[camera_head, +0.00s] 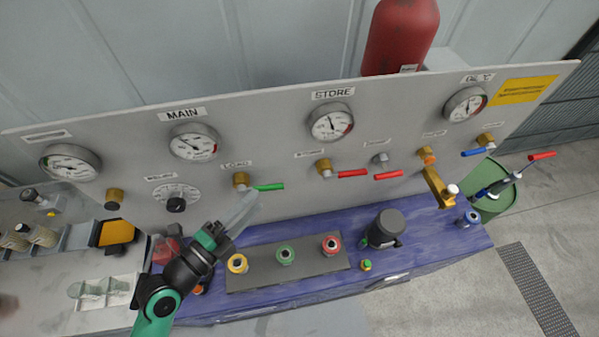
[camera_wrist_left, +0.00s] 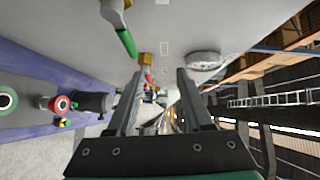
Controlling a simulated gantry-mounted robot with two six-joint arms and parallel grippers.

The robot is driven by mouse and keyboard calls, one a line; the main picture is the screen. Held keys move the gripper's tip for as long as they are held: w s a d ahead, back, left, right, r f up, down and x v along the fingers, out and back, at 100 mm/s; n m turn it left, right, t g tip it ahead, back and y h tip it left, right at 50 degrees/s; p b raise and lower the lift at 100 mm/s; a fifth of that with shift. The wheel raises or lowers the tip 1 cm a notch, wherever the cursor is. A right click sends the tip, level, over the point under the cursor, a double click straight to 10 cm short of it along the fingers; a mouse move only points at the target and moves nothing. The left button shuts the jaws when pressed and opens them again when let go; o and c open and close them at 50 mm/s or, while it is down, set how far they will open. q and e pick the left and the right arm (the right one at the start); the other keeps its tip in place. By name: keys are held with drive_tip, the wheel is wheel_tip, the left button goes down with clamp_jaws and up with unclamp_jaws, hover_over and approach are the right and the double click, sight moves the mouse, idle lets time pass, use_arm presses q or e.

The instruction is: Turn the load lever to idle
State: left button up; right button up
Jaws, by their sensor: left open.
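The load lever is a green handle (camera_head: 268,187) on a brass valve (camera_head: 240,180) under the LOAD label (camera_head: 236,163). In the head view the handle points right, roughly level along the panel. In the left wrist view the green handle (camera_wrist_left: 127,42) shows at the upper left, outside the jaws. My left gripper (camera_head: 246,205) is open, with its fingers just below the valve and handle. The wrist view shows both fingers apart (camera_wrist_left: 160,85) with no lever between them. Whether a finger touches the handle I cannot tell. My right gripper is not in view.
The grey panel (camera_head: 110,135) also carries red levers (camera_head: 352,173), a blue lever (camera_head: 474,152) and several gauges (camera_head: 330,122). Below, the blue bench (camera_head: 440,232) holds a plate with yellow, green and red buttons (camera_head: 285,254) and a black mug-like object (camera_head: 384,229).

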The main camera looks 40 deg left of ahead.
use_arm(q)
drive_tip(key=g, duration=0.1)
approach(268, 190)
drive_tip(key=shift+n+y, duration=0.4)
drive_tip(key=w, duration=0.3)
drive_tip(key=w+f+p, duration=0.1)
drive_tip(key=w, duration=0.3)
drive_tip(key=w+f+p, duration=0.1)
drive_tip(key=w, duration=0.3)
drive_tip(key=shift+w+a, duration=0.1)
drive_tip(key=shift+a, duration=0.05)
clamp_jaws()
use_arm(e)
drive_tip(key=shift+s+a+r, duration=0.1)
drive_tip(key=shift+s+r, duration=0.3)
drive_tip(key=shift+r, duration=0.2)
